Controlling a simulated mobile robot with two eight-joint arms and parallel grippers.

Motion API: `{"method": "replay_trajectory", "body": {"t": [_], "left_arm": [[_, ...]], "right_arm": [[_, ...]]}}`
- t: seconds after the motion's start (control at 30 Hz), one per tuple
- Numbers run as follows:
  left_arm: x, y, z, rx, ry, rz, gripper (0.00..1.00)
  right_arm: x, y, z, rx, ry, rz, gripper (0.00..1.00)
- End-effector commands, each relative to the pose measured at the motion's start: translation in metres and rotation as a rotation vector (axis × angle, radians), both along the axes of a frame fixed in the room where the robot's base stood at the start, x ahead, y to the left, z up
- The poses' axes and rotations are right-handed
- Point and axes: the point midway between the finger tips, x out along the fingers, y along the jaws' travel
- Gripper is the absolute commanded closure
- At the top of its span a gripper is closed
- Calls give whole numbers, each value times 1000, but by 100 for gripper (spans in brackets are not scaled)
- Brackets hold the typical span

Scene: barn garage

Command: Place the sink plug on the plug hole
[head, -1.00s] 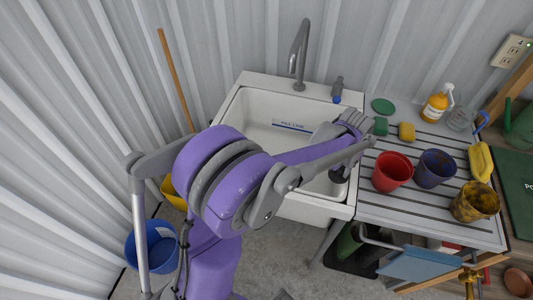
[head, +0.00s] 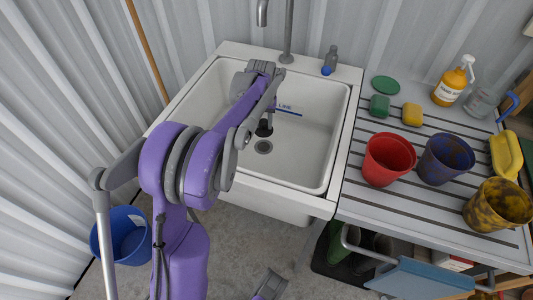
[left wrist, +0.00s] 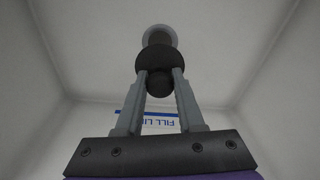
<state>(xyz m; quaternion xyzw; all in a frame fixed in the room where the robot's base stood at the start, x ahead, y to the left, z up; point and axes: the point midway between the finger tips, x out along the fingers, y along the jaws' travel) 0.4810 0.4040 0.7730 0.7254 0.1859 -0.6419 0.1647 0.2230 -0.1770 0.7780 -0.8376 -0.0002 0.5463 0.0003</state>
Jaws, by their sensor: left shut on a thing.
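The white sink (head: 318,150) stands against the wall with its plug hole (head: 263,147), a grey ring, in the basin floor. My left gripper (head: 265,117) reaches down into the basin, partly behind its own arm. It is shut on the black sink plug (head: 264,130), which shows just behind the plug hole in the head view. In the left wrist view the plug (left wrist: 156,61) sits between the fingertips, and the pale ring of the plug hole (left wrist: 158,31) shows beyond it. The plug appears apart from the hole. A grey and purple end of my right arm (head: 270,285) shows at the bottom edge.
The drainboard at right holds a red cup (head: 388,160), a blue cup (head: 445,158), a yellow stained cup (head: 497,205), sponges and a soap bottle (head: 452,82). The basin's right side is clear.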

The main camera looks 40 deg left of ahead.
Motion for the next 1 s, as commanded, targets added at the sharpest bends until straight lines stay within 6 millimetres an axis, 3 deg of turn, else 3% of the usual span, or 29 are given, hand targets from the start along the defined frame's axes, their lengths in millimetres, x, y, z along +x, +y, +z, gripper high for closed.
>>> {"method": "replay_trajectory", "body": {"t": [0.2,0.47,0.67,1.0], "left_arm": [[0,2,-41,0,0,3,100],[0,1,-64,0,0,3,100],[0,1,-92,0,0,2,100],[0,1,-96,0,0,2,100]], "right_arm": [[0,0,-10,0,3,0,33],[1,0,-15,0,5,0,33],[1,0,-22,0,7,0,33],[1,0,-23,0,8,0,33]]}}
